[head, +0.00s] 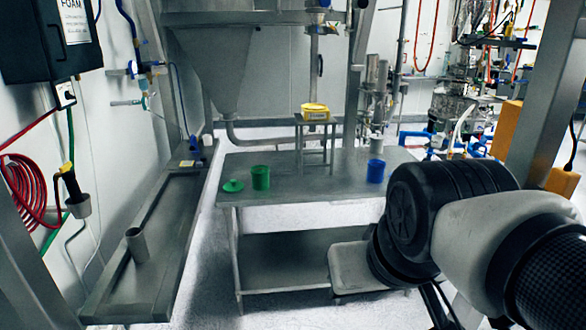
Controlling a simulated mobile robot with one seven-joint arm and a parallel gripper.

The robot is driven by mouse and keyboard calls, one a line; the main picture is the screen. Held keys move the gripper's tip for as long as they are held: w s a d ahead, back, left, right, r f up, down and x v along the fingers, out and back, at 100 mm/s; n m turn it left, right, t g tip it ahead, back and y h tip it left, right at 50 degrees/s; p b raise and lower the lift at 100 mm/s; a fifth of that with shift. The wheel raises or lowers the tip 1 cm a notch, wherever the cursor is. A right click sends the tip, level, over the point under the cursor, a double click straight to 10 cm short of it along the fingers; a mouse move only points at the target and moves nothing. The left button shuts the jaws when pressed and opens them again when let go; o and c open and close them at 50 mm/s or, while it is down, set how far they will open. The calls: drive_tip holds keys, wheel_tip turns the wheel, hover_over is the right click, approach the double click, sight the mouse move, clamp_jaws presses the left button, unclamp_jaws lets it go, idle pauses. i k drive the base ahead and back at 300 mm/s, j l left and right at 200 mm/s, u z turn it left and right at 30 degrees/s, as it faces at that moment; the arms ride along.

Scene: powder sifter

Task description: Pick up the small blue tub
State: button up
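The small blue tub (376,171) stands upright toward the right end of the grey metal table (330,193). It looks like a plain round cup, and I see no lid on it. My arm reaches in from the right edge, and its dark joint lies in front of the table's right end, close to the tub in the picture. The tub is not covered by it. My gripper is not in view.
A green tub (260,177) and a green lid (233,186) are at the table's left. A small stand (314,143) bears a yellow item (315,111). A long metal trough (160,240) runs along the left. The table front between the tubs is clear.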

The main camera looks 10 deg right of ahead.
sight(375, 171)
drive_tip(key=i+z, duration=0.15)
drive_tip(key=z, duration=0.35)
drive_tip(key=i+z, duration=0.1)
drive_tip(key=z, duration=0.4)
drive_tip(key=i+j+z, duration=0.65)
drive_tip(key=j, duration=0.3)
drive_tip(key=i+j, duration=0.6)
drive_tip(key=j, duration=0.2)
drive_tip(key=i+j+z, duration=0.1)
drive_tip(key=i+j, duration=0.15)
drive_tip(key=j, duration=0.15)
